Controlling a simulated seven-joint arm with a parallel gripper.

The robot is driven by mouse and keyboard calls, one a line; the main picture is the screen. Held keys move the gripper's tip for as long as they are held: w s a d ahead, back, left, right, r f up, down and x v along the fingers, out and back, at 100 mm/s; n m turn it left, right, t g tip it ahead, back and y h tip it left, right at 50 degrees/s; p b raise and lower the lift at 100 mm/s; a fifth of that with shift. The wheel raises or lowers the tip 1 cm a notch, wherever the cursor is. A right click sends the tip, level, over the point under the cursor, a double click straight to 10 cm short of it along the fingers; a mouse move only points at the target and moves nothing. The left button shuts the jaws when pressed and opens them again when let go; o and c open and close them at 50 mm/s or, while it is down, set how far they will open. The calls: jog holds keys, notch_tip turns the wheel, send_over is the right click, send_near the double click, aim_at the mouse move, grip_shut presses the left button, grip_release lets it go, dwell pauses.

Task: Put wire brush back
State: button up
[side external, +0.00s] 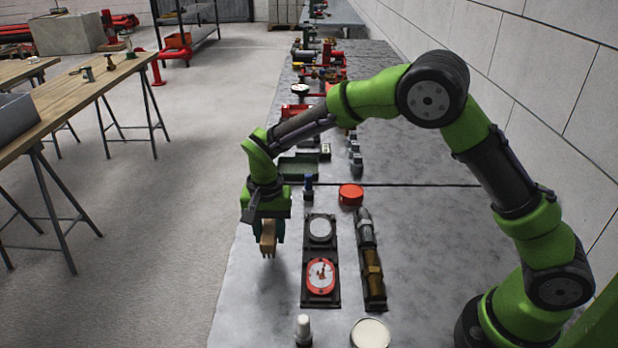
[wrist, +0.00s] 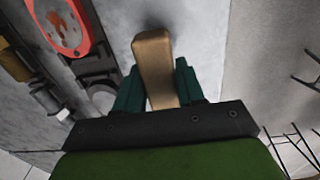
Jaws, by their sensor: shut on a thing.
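My gripper (side external: 267,232) is at the left part of the grey worktop, left of the black tray with round parts. It is shut on the wire brush (side external: 268,246), whose tan wooden body hangs down between the fingers. In the wrist view the brush (wrist: 153,62) sticks out past the green fingers of my gripper (wrist: 160,85), with a dark shadow at its far end. The bristles cannot be made out clearly, and I cannot tell whether the brush touches the worktop.
The black tray (side external: 321,250) holds a red-rimmed dial (side external: 321,276) and a grey disc (side external: 320,230). Right of it lie metal and brass fittings (side external: 372,268). A red cap (side external: 351,194), a green tray (side external: 299,167) and a white-topped bottle (side external: 303,330) stand nearby. The worktop's left edge is close.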

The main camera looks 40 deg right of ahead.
jog(key=shift+w+f, duration=0.1)
jog(key=shift+f, duration=1.65)
jog(key=shift+f, duration=0.1)
jog(key=o, duration=1)
jog(key=shift+f, duration=0.1)
